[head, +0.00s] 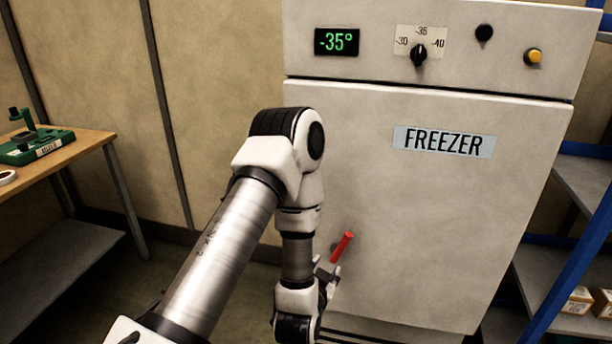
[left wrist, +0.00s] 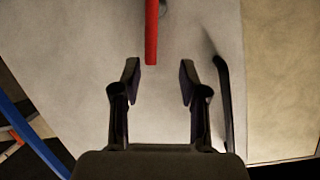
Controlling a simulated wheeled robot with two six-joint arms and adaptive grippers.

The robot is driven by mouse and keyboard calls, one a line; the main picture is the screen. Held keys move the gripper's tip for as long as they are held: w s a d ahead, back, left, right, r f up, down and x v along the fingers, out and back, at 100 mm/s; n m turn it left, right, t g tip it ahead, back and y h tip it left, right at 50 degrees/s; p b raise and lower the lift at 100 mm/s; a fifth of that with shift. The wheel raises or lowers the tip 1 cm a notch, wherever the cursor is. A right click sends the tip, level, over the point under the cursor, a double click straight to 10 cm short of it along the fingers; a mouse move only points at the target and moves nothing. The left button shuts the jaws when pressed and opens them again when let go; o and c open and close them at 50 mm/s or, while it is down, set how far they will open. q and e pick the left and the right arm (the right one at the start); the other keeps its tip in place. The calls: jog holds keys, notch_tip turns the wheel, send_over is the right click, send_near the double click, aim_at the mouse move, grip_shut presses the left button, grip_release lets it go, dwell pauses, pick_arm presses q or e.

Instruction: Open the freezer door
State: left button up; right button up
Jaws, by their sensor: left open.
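The freezer (head: 430,230) stands upright in the head view with its grey door closed, as far as I can see. A red handle (head: 342,247) sticks out low on the left part of the door. My left gripper (head: 329,274) is just below and beside the handle. In the left wrist view, its two dark fingers (left wrist: 158,80) are spread with nothing between them. The red handle (left wrist: 151,35) shows just beyond the fingertips, lined up with the gap and nearer the left finger. I cannot tell whether they touch. My right gripper is not in view.
A wooden table (head: 70,148) with a green fixture (head: 36,144) stands at the left. Blue shelving (head: 568,262) with small boxes (head: 578,300) stands close on the freezer's right. A panel above the door has a display (head: 336,41) and a dial (head: 419,55).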

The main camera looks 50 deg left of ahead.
pick_arm(q)
jog(key=a+r+n+y+p, duration=0.1)
jog(key=a+r+n+y, duration=0.25)
jog(key=r, duration=0.65)
jog(key=a+r+n+y+p, duration=0.15)
jog(key=a+r+n, duration=0.3)
jog(key=r, duration=0.45)
jog(key=w+a+m+p, duration=0.1)
jog(key=w+a, duration=0.4)
jog(key=w, duration=0.1)
jog(key=shift+a+t+p, duration=0.3)
jog(key=shift+a, duration=0.05)
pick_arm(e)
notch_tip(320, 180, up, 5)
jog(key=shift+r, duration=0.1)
pick_arm(q)
jog(key=shift+w, duration=0.1)
jog(key=shift+c, duration=0.3)
grip_shut()
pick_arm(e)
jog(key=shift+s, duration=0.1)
